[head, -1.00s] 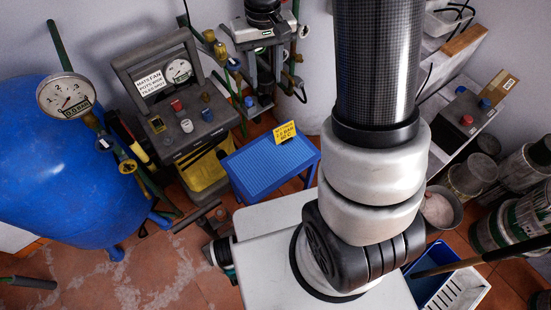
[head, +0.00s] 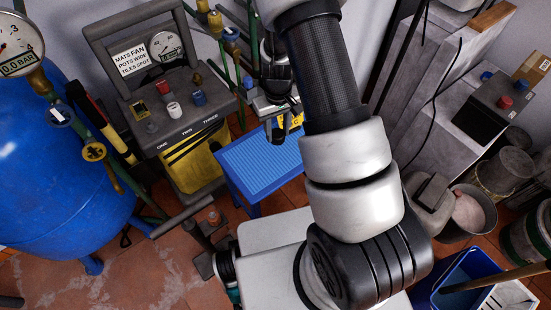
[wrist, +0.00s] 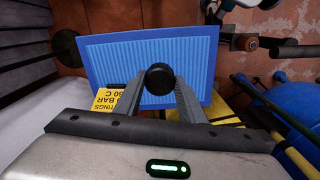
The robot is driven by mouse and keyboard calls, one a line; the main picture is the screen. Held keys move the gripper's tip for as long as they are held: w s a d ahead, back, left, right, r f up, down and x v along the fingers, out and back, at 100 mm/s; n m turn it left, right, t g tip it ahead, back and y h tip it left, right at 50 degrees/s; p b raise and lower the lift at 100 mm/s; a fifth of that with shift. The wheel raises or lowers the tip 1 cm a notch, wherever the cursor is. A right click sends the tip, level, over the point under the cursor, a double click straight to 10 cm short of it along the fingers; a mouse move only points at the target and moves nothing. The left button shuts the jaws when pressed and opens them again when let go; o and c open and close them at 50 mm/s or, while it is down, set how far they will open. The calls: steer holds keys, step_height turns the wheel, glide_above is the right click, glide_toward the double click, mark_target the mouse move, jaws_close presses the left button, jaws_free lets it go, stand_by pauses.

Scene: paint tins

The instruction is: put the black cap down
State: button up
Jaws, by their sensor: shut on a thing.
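The black cap (wrist: 159,79) shows in the wrist view as a small dark round thing between my fingertips. My gripper (wrist: 160,84) is shut on it, with one finger on each side. Behind the cap is the ribbed blue top of a low table (wrist: 201,60). In the head view my gripper (head: 284,130) points down over the far right part of this blue table (head: 240,168). I cannot make out the cap there. The gap between cap and table top is hard to judge.
A yellow sign (wrist: 107,100) stands at the blue table's edge and is partly hidden by my finger. A control box (head: 185,112) with knobs is left of the table, and a blue tank (head: 60,175) is farther left. The ribbed top's left part is clear.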

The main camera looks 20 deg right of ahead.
steer(key=b, duration=0.3)
glide_above(279, 164)
step_height(279, 164, down, 11)
steer(key=shift+s+r, duration=0.1)
steer(key=shift+r, duration=0.1)
steer(key=shift+f+b, duration=0.6)
steer(key=shift+f, duration=1.45)
steer(key=shift+f, duration=0.2)
steer(key=o, duration=1.2)
steer(key=shift+c, duration=0.2)
